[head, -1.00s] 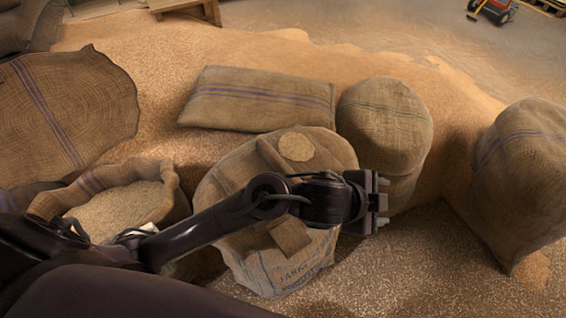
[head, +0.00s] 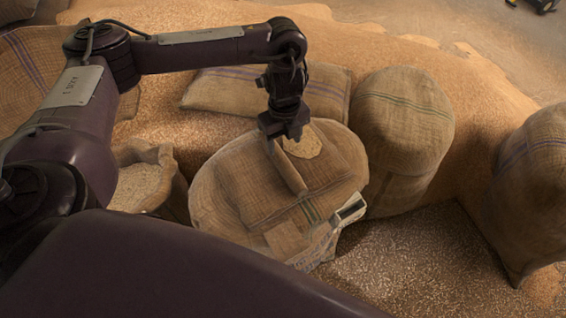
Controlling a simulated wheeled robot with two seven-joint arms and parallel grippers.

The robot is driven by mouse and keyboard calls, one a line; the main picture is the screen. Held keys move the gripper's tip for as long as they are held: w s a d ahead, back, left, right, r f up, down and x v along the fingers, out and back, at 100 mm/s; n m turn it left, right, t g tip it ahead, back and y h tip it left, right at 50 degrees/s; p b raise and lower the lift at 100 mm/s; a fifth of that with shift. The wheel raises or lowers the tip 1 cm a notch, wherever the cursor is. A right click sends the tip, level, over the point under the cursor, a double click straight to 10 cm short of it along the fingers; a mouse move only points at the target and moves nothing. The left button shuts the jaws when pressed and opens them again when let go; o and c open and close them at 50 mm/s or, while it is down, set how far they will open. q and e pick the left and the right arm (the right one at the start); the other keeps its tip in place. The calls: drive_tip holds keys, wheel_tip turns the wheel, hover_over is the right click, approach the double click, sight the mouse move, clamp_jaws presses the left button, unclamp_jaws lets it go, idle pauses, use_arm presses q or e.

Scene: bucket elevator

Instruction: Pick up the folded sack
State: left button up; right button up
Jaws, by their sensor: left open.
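The folded sack (head: 262,190) is brown burlap with a thick rolled fold along its upper right side and a green stripe near its lower edge. It lies on top of the large full sack (head: 206,198) in the middle. My left gripper (head: 287,136) points down over the upper end of the fold, beside a pale patch of grain (head: 304,143). Its jaws are open and look empty. I cannot tell whether the fingertips touch the fold. My right gripper is not in view.
A small grey-white item (head: 349,207) is at the full sack's lower right edge. A flat striped sack (head: 221,90) lies behind. Upright sacks stand at right (head: 403,115) and far right (head: 540,190). An open grain sack (head: 140,185) is at left. Loose grain covers the floor.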

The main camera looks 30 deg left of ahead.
sight(282, 156)
use_arm(q)
drive_tip(key=f, duration=0.2)
drive_tip(key=f+b, duration=0.1)
drive_tip(key=f, duration=0.1)
drive_tip(key=f+b, duration=0.1)
drive_tip(key=f, duration=0.1)
drive_tip(key=shift+s+a+f, duration=0.2)
drive_tip(key=shift+s+a, duration=0.05)
drive_tip(key=shift+c, duration=0.2)
clamp_jaws()
drive_tip(key=shift+r, duration=0.1)
idle(0.9)
